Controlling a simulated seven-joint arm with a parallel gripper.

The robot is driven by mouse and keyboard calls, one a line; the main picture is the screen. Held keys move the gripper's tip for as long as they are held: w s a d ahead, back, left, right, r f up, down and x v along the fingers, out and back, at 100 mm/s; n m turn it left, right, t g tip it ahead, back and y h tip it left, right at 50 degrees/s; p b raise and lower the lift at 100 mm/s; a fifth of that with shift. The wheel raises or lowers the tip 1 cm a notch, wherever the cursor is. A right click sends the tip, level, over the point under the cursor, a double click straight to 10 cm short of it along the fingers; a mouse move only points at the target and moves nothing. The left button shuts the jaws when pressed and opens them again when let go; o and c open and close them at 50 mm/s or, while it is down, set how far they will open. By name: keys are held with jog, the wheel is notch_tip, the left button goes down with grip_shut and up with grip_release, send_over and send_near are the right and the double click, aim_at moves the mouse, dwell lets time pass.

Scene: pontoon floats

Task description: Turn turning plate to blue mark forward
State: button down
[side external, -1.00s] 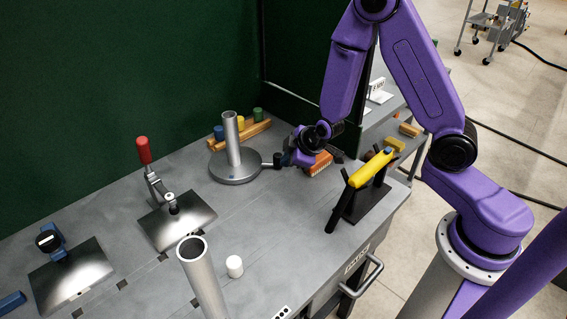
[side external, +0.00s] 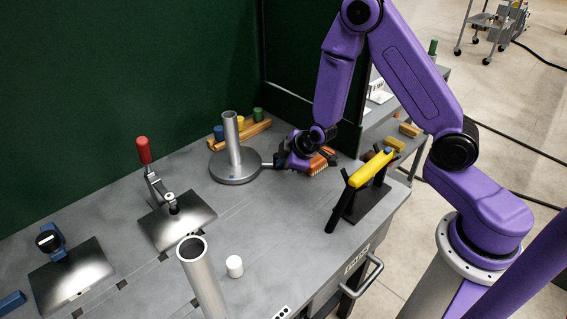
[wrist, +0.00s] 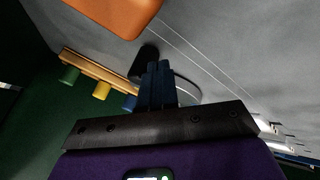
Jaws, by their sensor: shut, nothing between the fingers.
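The turning plate (side external: 218,172) is a grey round disc with a tall grey tube upright on it. A small blue mark (side external: 232,178) shows on its near side in the side view. A short handle (side external: 267,165) sticks out from the plate to the right. My gripper (side external: 281,160) is low at the handle's outer end and partly hides it. In the wrist view, my blue fingers (wrist: 157,82) are together with nothing between them. A dark knob (wrist: 147,58) shows just beyond them; I cannot tell whether they touch it. The plate is mostly hidden there.
An orange brush (side external: 322,161) lies right beside my gripper. A wooden rack (side external: 245,133) with coloured pegs stands behind the plate. A black stand (side external: 370,203) holding a yellow tool is at right. The table between plate and white cap (side external: 234,266) is clear.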

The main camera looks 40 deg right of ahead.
jog(key=shift+w+d+n+y, duration=0.4)
jog(key=shift+w+d+n, duration=0.15)
jog(key=shift+d, duration=0.25)
jog(key=shift+w+d+n+y, duration=0.5)
jog(key=shift+w+d+n, duration=0.25)
jog(key=shift+d+n, duration=0.2)
jog(key=shift+w+d, duration=0.5)
jog(key=shift+w, duration=0.25)
jog(key=shift+w+d, duration=0.5)
jog(key=shift+w, duration=0.25)
jog(key=shift+w+d, duration=0.35)
jog(key=shift+w, duration=0.55)
jog(key=shift+w+d, duration=0.35)
jog(key=shift+w, duration=0.5)
jog(key=shift+w, duration=0.15)
jog(key=shift+d+r, duration=0.1)
jog(key=shift+r, duration=0.05)
